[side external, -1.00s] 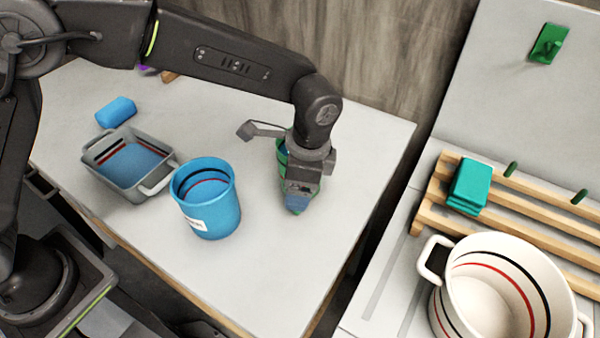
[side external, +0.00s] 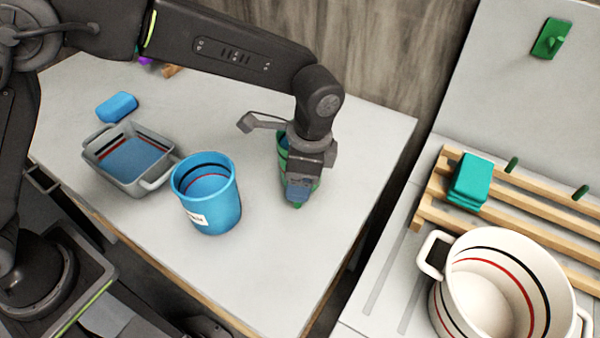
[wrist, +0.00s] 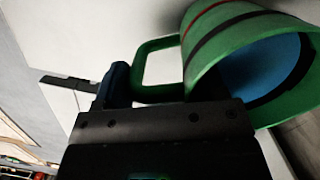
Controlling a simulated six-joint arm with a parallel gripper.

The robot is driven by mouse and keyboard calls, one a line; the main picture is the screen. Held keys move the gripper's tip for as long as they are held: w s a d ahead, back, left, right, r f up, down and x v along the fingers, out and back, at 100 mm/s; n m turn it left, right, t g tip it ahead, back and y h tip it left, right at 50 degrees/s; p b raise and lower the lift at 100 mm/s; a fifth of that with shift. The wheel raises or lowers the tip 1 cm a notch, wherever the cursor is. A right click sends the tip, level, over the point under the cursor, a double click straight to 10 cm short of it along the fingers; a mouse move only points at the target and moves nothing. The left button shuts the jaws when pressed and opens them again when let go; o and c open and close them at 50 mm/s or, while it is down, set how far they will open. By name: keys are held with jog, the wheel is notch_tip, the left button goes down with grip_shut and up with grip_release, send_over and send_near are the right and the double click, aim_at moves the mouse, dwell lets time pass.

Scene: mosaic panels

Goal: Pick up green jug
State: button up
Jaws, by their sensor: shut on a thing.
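The green jug (wrist: 245,45) has a dark and a red stripe and a blue inside. In the wrist view it lies tilted at the upper right, its mouth facing the lower right. Its green handle (wrist: 152,65) reaches left to my gripper (wrist: 115,88). My gripper is shut on the jug, at the handle side. The exact contact is partly hidden by the gripper body. In the side view my gripper (side external: 299,190) points down and covers most of the jug (side external: 282,150). I cannot tell whether the jug touches the table.
A blue bucket (side external: 210,210) stands left of my gripper. Beyond it are a grey dish (side external: 110,170) and a blue block (side external: 117,107). A white pot (side external: 460,310), a wooden rack (side external: 535,220) and teal sponges (side external: 470,180) are at the right. The table's front right is clear.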

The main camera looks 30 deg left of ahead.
jog(key=shift+r, duration=0.5)
notch_tip(320, 180, up, 3)
jog(key=shift+f, duration=0.2)
jog(key=w+a+r, duration=0.1)
jog(key=a+r, duration=0.6)
jog(key=a, duration=0.4)
jog(key=s+d+f+n, duration=0.2)
jog(key=s+d+n, duration=0.2)
jog(key=d, duration=0.2)
jog(key=s+d+f+n+h, duration=0.1)
jog(key=s+d+f+n, duration=0.2)
jog(key=d, duration=0.4)
jog(key=s+d+f+n+g, duration=0.1)
jog(key=s+d+f+n, duration=0.2)
jog(key=s+d+n, duration=0.2)
jog(key=shift+d+h, duration=0.3)
jog(key=shift+d, duration=0.85)
jog(key=shift+a+r+h, duration=0.4)
jog(key=shift+r+h, duration=0.15)
jog(key=shift+r, duration=0.05)
jog(key=shift+a+r+h, duration=0.35)
jog(key=shift+r+h, duration=0.2)
jog(key=shift+r, duration=0.05)
jog(key=shift+w+a+r+h, duration=0.1)
jog(key=shift+a+r+h, duration=1)
jog(key=shift+r+h, duration=0.15)
dwell(0.6)
